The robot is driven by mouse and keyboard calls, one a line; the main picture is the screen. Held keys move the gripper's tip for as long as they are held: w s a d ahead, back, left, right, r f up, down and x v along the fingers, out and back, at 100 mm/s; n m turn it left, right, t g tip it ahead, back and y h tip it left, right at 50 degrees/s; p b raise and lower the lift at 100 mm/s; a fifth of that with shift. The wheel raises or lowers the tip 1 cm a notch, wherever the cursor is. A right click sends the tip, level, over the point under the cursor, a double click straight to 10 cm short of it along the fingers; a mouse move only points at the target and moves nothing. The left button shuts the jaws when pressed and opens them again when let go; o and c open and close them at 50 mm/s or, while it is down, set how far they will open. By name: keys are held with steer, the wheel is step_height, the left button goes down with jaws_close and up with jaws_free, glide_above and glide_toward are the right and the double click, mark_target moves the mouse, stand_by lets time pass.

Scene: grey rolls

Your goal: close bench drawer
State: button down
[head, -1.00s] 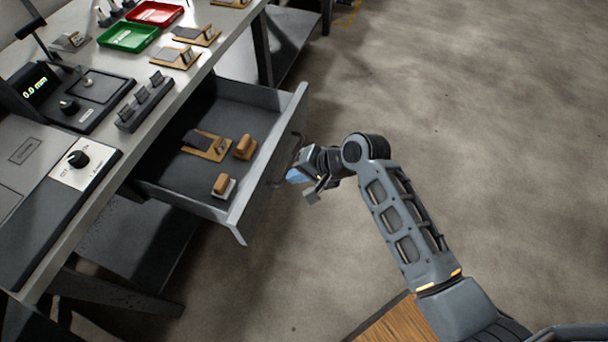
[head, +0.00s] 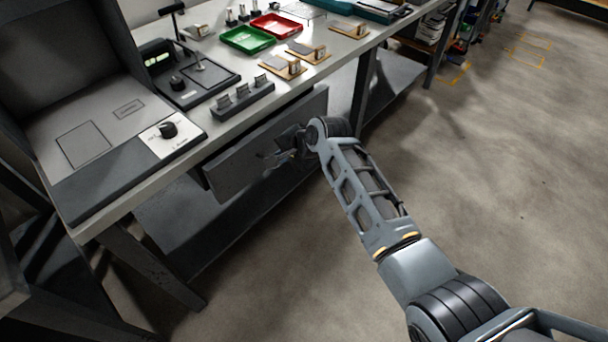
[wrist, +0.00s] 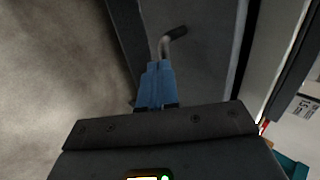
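The bench drawer shows its dark grey front (head: 240,160) under the bench top in the head view. It is in or nearly in; its inside is hidden, and a small remaining gap cannot be ruled out. My gripper (head: 274,158) is at the right half of this front. In the wrist view, my gripper's blue fingers (wrist: 157,84) are together and point at the drawer front (wrist: 205,60). The bent metal handle (wrist: 173,40) shows just past the fingertips. I cannot tell whether the fingers touch it.
The bench top (head: 310,75) carries a green tray (head: 247,39), a red tray (head: 277,26), several wooden-based pieces and a dark rack (head: 243,98). A lower shelf (head: 185,225) and bench legs lie below the drawer. Open floor (head: 480,180) is to the right.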

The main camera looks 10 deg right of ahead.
mark_target(265, 148)
steer(key=w+a+b, duration=0.1)
steer(key=w+a, duration=0.1)
steer(key=w, duration=0.1)
steer(key=shift+w+a+f+b, duration=0.1)
steer(key=shift+w+a+b, duration=0.15)
steer(key=shift+b, duration=0.1)
steer(key=shift+w+a, duration=0.15)
steer(key=shift+r, duration=0.2)
